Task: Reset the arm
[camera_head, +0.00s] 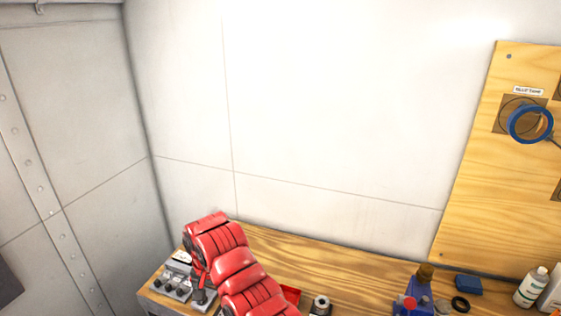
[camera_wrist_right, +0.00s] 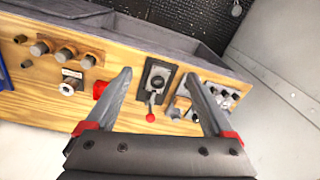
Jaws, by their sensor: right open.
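My right arm (camera_head: 238,265) is red and comes up from the bottom of the head view, bending down over the left end of the wooden bench. In the right wrist view, my right gripper (camera_wrist_right: 158,76) has its two grey fingers spread, with nothing between them. Beyond the fingers is a dark plate with a round knob and a small lever with a red ball tip (camera_wrist_right: 151,117). The gripper appears apart from it, though the exact distance is unclear. My left gripper is not in view.
The wooden bench (camera_head: 345,272) runs along the white wall. Control boxes (camera_head: 173,283) stand at its left end. A wooden board holds a blue tape roll (camera_head: 513,124).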

